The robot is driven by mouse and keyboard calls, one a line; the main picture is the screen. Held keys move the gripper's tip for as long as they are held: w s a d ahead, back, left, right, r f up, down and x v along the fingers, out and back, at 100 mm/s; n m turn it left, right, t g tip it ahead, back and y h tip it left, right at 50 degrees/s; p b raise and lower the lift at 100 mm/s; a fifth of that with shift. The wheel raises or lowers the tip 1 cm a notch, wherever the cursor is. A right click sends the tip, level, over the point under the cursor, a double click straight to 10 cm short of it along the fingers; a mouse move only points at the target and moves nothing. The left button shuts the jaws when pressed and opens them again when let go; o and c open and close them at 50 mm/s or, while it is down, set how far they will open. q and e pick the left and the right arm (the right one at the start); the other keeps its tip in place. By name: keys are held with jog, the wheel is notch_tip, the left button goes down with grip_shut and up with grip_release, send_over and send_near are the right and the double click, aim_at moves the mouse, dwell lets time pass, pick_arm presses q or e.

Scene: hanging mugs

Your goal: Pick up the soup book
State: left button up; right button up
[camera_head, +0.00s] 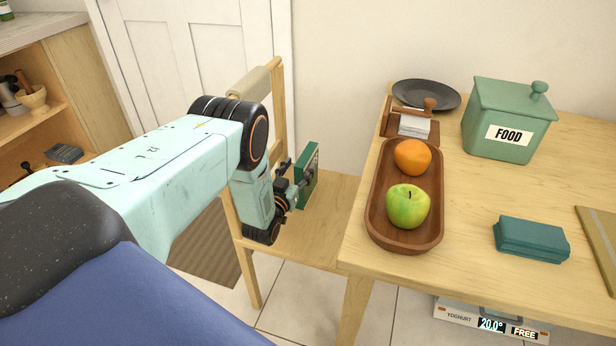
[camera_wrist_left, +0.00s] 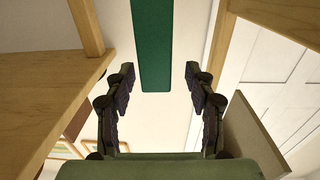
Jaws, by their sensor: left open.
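A green book (camera_head: 309,170), which may be the soup book, stands upright on the seat of the wooden chair (camera_head: 328,222). Its title cannot be read. My left gripper (camera_head: 296,180) is right beside the book, partly overlapping it in the head view. In the left wrist view the book's narrow green edge (camera_wrist_left: 152,45) lies ahead, between the lines of the two fingers. The left gripper (camera_wrist_left: 160,82) is open and empty, with a gap on either side of the book. My right gripper is not in view.
The wooden table (camera_head: 460,245) stands right of the chair. On it are a brown tray (camera_head: 376,225) with an orange (camera_head: 413,157) and an apple (camera_head: 408,206), a FOOD box (camera_head: 500,112) and a teal case (camera_head: 530,238). The chair back (camera_head: 278,110) rises close behind my gripper.

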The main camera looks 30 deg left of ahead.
aim_at(307, 159)
pick_arm(q)
jog(key=w+b, duration=0.1)
jog(key=w+f, duration=0.1)
jog(key=w, duration=0.1)
jog(key=w+b, duration=0.1)
jog(key=w, duration=0.1)
jog(key=shift+a+f+b, duration=0.15)
jog(key=shift+a+b, duration=0.2)
jog(key=shift+w+a, duration=0.1)
jog(key=shift+w, duration=0.4)
jog(key=shift+c, duration=1.3)
grip_shut()
